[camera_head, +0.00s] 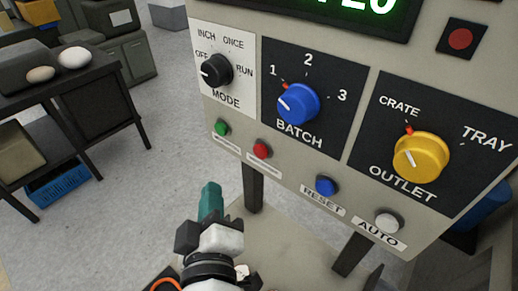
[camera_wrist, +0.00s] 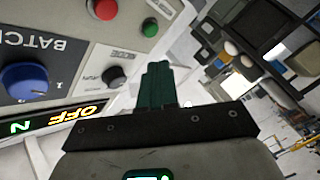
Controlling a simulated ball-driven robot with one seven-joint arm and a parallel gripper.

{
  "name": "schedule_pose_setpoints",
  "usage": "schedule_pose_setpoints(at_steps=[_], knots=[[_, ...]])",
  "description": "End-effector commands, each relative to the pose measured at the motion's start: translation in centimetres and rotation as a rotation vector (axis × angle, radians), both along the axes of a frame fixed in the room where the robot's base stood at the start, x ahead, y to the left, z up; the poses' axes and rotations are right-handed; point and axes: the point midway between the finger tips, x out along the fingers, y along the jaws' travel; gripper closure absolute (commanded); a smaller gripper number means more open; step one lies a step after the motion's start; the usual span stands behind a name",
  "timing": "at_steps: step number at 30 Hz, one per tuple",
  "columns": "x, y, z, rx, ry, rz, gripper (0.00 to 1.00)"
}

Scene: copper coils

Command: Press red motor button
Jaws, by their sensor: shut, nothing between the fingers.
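The red button (camera_head: 262,149) is a small round button in the lower row of the grey control panel, right of a green button (camera_head: 221,127). The labels under both are too small to read. In the wrist view the red button (camera_wrist: 103,9) is at the top edge, with the green button (camera_wrist: 150,27) to its right. My gripper (camera_head: 210,190) has teal fingers, shut and empty, and shows below and left of the red button, apart from it. In the wrist view the fingertips (camera_wrist: 158,66) are below the green button, touching nothing visible.
The panel also has a black mode knob (camera_head: 216,70), a blue batch knob (camera_head: 298,104), a yellow outlet knob (camera_head: 421,156), a blue reset button (camera_head: 326,185) and a white auto button (camera_head: 389,221). A dark table (camera_head: 70,95) stands left.

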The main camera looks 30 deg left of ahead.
Motion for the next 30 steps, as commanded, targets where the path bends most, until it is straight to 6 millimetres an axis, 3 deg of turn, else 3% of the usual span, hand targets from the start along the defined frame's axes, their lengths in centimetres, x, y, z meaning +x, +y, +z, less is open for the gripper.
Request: schedule_pose_setpoints(at_steps=[8, 21, 30], knots=[[1.4, -0.1, 0.0, -0.001, 0.001, -0.003, 1.00], [7.0, -0.6, 0.0, -0.001, 0.001, -0.003, 1.00], [8.7, -0.7, 0.0, 0.000, 0.000, -0.001, 1.00]])
